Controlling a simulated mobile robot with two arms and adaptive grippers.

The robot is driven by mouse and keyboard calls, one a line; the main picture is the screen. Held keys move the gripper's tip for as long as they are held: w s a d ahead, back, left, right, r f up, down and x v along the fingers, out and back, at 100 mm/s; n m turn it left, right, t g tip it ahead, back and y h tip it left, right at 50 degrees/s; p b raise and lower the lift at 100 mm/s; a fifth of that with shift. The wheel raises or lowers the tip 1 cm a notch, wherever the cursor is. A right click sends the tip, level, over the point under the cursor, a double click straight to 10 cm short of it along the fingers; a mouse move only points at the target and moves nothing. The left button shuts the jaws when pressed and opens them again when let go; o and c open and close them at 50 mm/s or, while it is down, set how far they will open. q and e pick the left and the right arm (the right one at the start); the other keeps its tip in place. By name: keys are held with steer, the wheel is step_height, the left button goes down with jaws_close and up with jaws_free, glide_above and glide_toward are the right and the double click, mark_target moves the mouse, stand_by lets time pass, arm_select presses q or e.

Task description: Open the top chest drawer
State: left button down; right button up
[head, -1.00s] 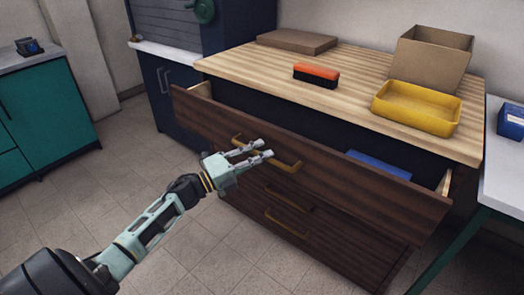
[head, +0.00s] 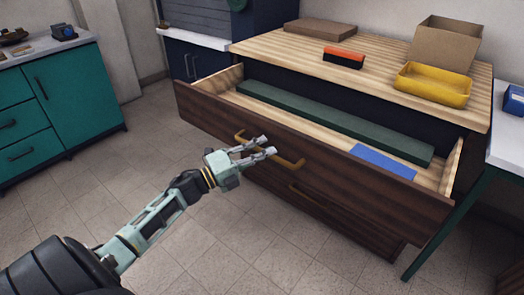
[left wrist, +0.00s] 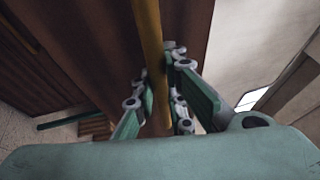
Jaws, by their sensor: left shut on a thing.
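The wooden chest stands ahead with a light striped top (head: 290,45). Its top drawer (head: 330,165) is pulled well out, and its inside shows. My left gripper (head: 268,147) is at the brass bar handle (head: 290,162) on the drawer's dark front. In the left wrist view the handle (left wrist: 149,40) runs between the two fingers (left wrist: 160,105), which are shut on it. A long green block (head: 330,122) and a flat blue thing (head: 384,161) lie in the drawer. My right gripper is not in view.
A lower drawer with its own brass handle (head: 312,195) is below. On the top are a black and orange brush (head: 344,57), a yellow tray (head: 432,86), an open cardboard box (head: 443,45) and a flat brown box (head: 320,29). Tiled floor is clear in front.

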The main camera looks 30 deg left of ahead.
arm_select(q)
steer(key=shift+f, duration=0.15)
steer(key=c, duration=1.8)
jaws_free()
steer(key=v, duration=1.2)
steer(key=shift+w, duration=0.1)
